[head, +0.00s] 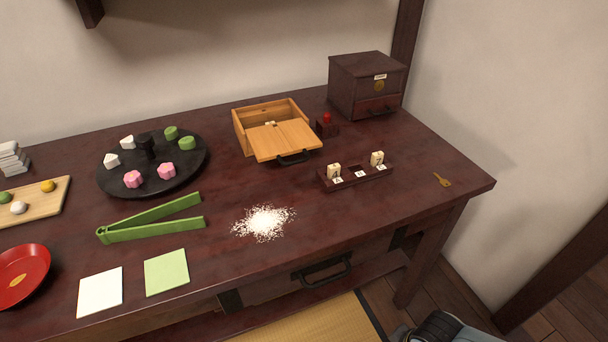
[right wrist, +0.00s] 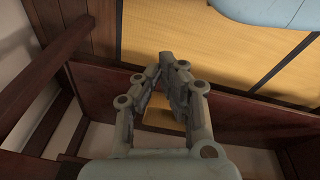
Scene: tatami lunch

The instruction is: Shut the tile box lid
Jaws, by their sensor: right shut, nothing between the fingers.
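The tile box (head: 240,134) is a light wooden box at the back middle of the table in the head view. Its wooden lid (head: 285,142) lies over the front part and sticks out past the front edge. A dark handle (head: 293,159) is on the lid's front end. The back part of the box is open, and a small pale piece shows at the lid's rear edge. My right gripper (right wrist: 172,60) shows in the right wrist view, shut and empty, away from the box. My left gripper is not in view.
A tile rack (head: 354,178) and a red-topped stamp (head: 327,125) stand right of the box. A dark drawer chest (head: 366,85) is behind. A round black tray (head: 152,187) is left. White grains (head: 264,222) and green tongs (head: 150,218) lie in front. A key (head: 442,180) lies far right.

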